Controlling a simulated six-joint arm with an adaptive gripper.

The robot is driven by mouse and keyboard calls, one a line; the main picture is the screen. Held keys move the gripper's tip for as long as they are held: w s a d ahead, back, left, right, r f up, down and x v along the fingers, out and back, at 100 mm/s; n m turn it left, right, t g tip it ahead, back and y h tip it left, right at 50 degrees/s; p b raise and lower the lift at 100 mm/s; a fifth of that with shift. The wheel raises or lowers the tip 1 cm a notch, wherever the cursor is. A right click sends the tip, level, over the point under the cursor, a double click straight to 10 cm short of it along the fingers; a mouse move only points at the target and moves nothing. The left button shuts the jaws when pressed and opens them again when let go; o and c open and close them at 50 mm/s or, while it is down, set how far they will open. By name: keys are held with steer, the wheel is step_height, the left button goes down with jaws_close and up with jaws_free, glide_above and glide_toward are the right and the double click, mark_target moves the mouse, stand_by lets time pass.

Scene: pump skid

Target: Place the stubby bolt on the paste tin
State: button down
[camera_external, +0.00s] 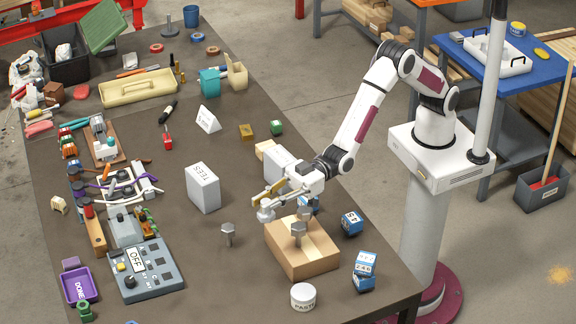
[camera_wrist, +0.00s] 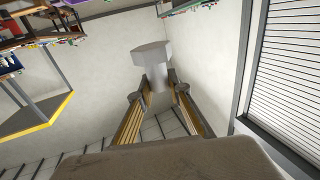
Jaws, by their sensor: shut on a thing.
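My gripper (camera_external: 269,196) is shut on a grey hex-headed bolt (camera_external: 265,214), which looks like the stubby bolt. In the wrist view the bolt (camera_wrist: 153,62) sits between the tips of my gripper (camera_wrist: 158,90), its wide head beyond the fingertips. In the external view it is near the far left edge of the cardboard box; its exact height is hard to tell. The paste tin (camera_external: 303,296), a white round tin with a lid labelled PASTE, stands upright near the table's front edge, apart from my gripper. Its lid is bare.
Two bolts (camera_external: 298,232) stand on the cardboard box (camera_external: 310,262), between my gripper and the tin. Another bolt (camera_external: 228,235) stands on the table to the left. A white TEES box (camera_external: 203,188) is further left. Blue-and-white blocks (camera_external: 352,222) stand right. Table left of the tin is clear.

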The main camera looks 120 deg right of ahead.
steer(key=y, duration=0.1)
glide_above(303, 291)
step_height(303, 291, down, 7)
steer(key=shift+n, duration=0.4)
steer(key=shift+a, duration=0.1)
steer(key=shift+f, duration=0.1)
steer(key=shift+f, duration=3.05)
steer(key=shift+f, duration=1.9)
steer(key=shift+f, duration=0.1)
steer(key=c, duration=1.9)
jaws_free()
